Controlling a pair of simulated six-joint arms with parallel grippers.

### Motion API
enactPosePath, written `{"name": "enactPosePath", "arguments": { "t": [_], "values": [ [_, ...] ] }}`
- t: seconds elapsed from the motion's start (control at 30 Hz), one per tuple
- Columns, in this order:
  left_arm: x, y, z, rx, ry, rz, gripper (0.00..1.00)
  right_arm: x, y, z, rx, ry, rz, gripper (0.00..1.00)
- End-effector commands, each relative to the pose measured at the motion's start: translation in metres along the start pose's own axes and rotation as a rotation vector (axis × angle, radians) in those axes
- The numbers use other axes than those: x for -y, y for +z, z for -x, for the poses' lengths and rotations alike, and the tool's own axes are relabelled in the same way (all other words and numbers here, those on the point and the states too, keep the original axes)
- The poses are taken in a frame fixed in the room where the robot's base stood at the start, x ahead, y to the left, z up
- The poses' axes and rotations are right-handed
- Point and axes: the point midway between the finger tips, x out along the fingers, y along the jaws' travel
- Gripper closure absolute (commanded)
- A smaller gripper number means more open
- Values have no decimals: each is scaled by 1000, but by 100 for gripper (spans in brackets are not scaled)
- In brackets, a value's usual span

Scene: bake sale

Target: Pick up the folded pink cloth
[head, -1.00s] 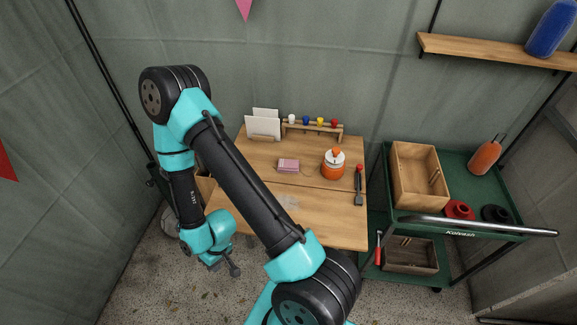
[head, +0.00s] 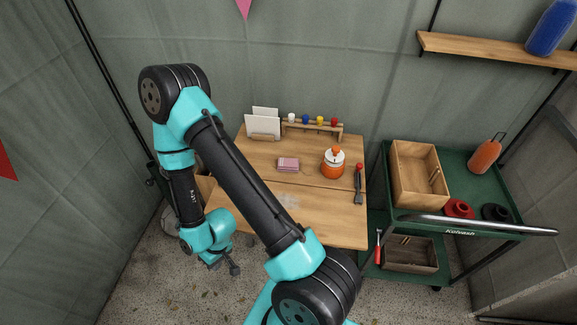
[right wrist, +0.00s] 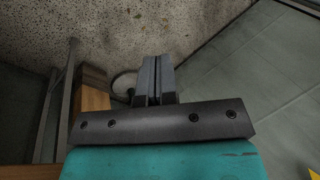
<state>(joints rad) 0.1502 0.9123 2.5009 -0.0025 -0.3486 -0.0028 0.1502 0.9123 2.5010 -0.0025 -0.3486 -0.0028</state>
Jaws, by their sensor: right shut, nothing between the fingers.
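The folded pink cloth (head: 288,164) lies flat on the wooden table, left of an orange and white jar, in the head view. My right gripper (head: 235,269) hangs low beyond the table's front left edge, well apart from the cloth. In the right wrist view its two grey fingers (right wrist: 155,68) are together with nothing between them, above the speckled floor. The cloth is not in the right wrist view. My left gripper is not in view.
The orange and white jar (head: 333,163) and a spatula (head: 358,185) are right of the cloth. A card holder (head: 263,137) and a rack of coloured pieces (head: 312,136) stand behind. My right arm crosses over the table's left part. A green cart (head: 456,181) stands at right.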

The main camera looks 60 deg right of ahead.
Motion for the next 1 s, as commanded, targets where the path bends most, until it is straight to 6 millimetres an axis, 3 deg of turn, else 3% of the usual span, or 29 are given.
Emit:
{"name": "enactPosePath", "arguments": {
  "t": [0.27, 1.0],
  "values": [
    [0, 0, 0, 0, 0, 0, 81, 0, 0, 0, 0, 0, 0, 98],
    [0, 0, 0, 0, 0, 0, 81, 0, 0, 0, 0, 0, 0, 27]
  ]
}}
